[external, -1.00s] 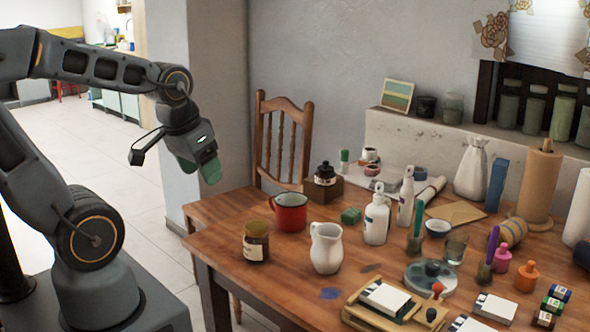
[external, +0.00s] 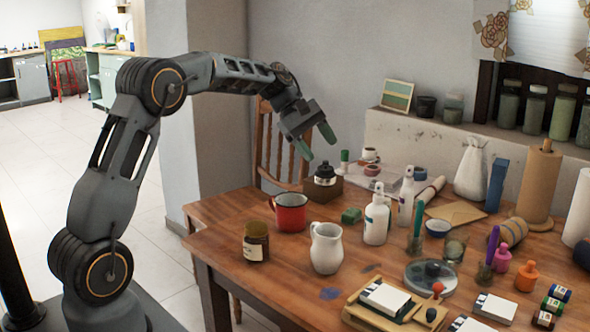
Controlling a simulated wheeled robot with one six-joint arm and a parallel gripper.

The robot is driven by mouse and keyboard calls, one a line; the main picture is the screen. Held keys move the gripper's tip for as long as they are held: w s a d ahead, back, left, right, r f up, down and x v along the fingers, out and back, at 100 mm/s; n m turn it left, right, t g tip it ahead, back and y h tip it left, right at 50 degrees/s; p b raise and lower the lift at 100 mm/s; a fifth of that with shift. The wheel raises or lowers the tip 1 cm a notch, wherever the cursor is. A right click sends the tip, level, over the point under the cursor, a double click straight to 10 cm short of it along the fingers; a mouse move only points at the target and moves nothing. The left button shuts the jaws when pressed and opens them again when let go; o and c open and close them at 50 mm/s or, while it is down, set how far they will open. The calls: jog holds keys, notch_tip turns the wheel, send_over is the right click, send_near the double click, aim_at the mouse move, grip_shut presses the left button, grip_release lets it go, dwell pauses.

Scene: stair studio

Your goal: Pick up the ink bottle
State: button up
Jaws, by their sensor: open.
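The ink bottle (external: 324,173) is small and dark with a black cap and a pale label. It stands upright on a small dark brown box (external: 322,189) at the back left of the table. My gripper (external: 319,147) is open and empty, with green fingertips pointing down. In the picture it is just above the ink bottle's cap. I cannot tell the exact gap in depth between them.
A red mug (external: 290,213), a brown jar (external: 256,242) and a white jug (external: 326,248) stand in front of the box. A wooden chair (external: 268,150) stands behind.

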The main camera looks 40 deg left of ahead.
jog(key=w+f+n+h+b, duration=0.2)
jog(key=w+f+n, duration=0.1)
jog(key=w+f, duration=0.35)
jog(key=n+h+b, duration=0.2)
jog(key=n+h, duration=0.2)
send_near(386, 202)
jog(key=d+f, duration=0.1)
jog(key=w+d+f, duration=0.1)
jog(key=d+f, duration=0.1)
jog(key=shift+w+d, duration=0.15)
jog(key=shift+w, duration=0.2)
jog(key=shift+b+x, duration=0.3)
jog(key=shift+x, duration=2.45)
jog(key=shift+r, duration=0.15)
jog(key=c, duration=1)
